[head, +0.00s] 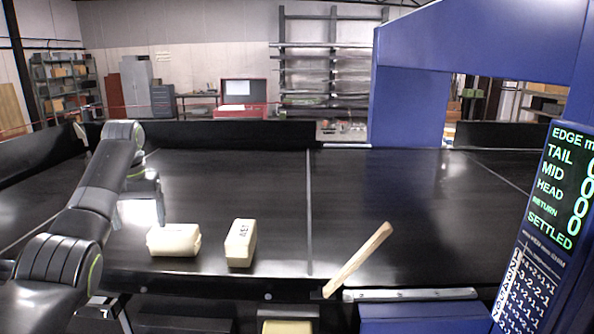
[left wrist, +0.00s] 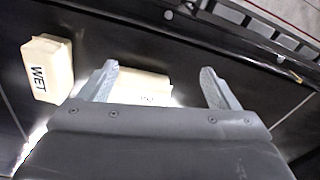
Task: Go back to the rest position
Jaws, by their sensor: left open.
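My left gripper (head: 158,208) hangs above the black conveyor belt (head: 245,185) at its left part, behind a cream block (head: 173,240) in the head view. In the left wrist view the left gripper (left wrist: 158,72) has its two fingers wide apart. A cream block (left wrist: 145,85) shows between and beyond the fingers, partly hidden by the gripper body; I cannot tell whether they touch. A second cream block (head: 241,243), with dark lettering, lies to the right on the belt. In the left wrist view a block marked WET (left wrist: 47,68) is at the left. My right gripper is not in view.
A wooden stick (head: 358,260) lies slanted over the belt's front edge. A blue gantry (head: 410,105) spans the belt at the right. A display panel (head: 562,185) stands at the far right. A cream item (head: 287,327) sits below the front edge. The middle belt is clear.

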